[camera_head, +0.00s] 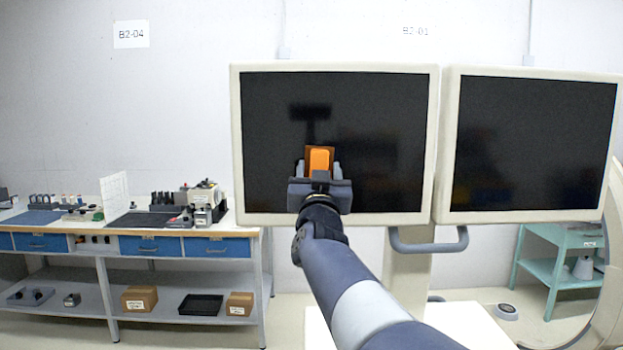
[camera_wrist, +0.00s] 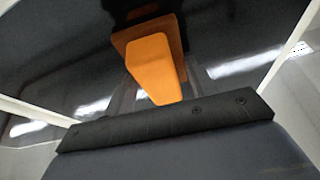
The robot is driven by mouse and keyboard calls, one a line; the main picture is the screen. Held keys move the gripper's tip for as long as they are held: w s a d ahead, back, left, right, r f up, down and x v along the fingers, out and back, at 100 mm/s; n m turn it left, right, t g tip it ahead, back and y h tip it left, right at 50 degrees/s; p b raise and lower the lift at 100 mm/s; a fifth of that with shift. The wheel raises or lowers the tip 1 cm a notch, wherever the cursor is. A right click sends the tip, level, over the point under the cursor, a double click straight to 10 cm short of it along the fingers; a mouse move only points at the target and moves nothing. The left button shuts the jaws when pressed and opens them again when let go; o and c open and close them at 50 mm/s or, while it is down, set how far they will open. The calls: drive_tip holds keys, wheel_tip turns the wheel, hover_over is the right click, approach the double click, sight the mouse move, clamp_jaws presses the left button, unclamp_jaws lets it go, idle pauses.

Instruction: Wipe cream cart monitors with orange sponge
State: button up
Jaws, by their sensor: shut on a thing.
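Two cream-framed monitors with dark screens stand side by side, the left monitor (camera_head: 380,120) and the right monitor (camera_head: 535,140). My gripper (camera_head: 320,168) is in front of the lower middle of the left screen, shut on the orange sponge (camera_head: 320,159). In the wrist view the sponge (camera_wrist: 157,66) points at the dark screen (camera_wrist: 60,60), with its darker reflection just beyond it. I cannot tell for certain whether the sponge touches the glass. The fingers are partly hidden behind the gripper body in the wrist view.
A grey handle (camera_head: 428,246) sits below the monitors on the cream cart. A workbench (camera_head: 140,235) with blue drawers, tools and boxes stands at the left by the wall. A teal table (camera_head: 562,255) is at the right, behind the cart. Open floor shows between bench and cart.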

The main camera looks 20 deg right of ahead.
sight(359, 163)
drive_tip(key=d+b, duration=0.1)
drive_tip(key=s+d+b, duration=0.1)
drive_tip(key=d+b, duration=0.2)
drive_tip(key=shift+s+f, duration=0.25)
drive_tip(key=shift+s, duration=0.1)
drive_tip(key=shift+s+d+r+b, duration=0.15)
drive_tip(key=shift+d+b, duration=0.3)
drive_tip(key=shift+b, duration=0.05)
drive_tip(key=b, duration=0.1)
drive_tip(key=d+b, duration=0.1)
drive_tip(key=b, duration=0.1)
drive_tip(key=shift+s+d+f+b, duration=0.2)
drive_tip(key=shift+s+d+b, duration=0.1)
drive_tip(key=shift+s, duration=0.05)
drive_tip(key=shift+d+b, duration=0.15)
drive_tip(key=shift+b, duration=0.6)
drive_tip(key=shift+s+d+r+b, duration=0.1)
drive_tip(key=shift+d+b, duration=0.1)
drive_tip(key=shift+b, duration=0.55)
drive_tip(key=shift+s+d+b, duration=0.1)
drive_tip(key=shift+d+b, duration=0.1)
drive_tip(key=shift+b, duration=0.55)
drive_tip(key=shift+d, duration=0.1)
drive_tip(key=shift+d+b, duration=0.1)
drive_tip(key=shift+b, duration=0.3)
